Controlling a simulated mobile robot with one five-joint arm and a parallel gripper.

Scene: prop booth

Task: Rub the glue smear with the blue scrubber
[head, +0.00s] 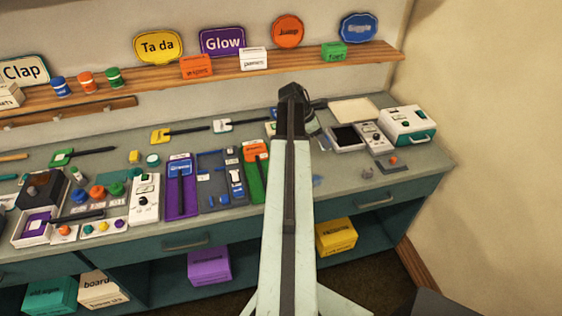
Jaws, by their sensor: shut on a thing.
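My own pale arm (289,200) reaches up the middle of the head view to a dark joint (293,95). A rounded grey part shows just right of that joint. The jaws and anything between them are hidden behind the arm. A small pale blue smear (318,181) marks the grey counter just right of my arm; it may be the glue smear, but it is too small to be sure. I cannot make out the blue scrubber.
The grey counter (335,196) holds purple, grey and green trays left of my arm. A white box with a teal front (407,125) and small devices stand right. A wooden shelf (370,53) with signs runs behind.

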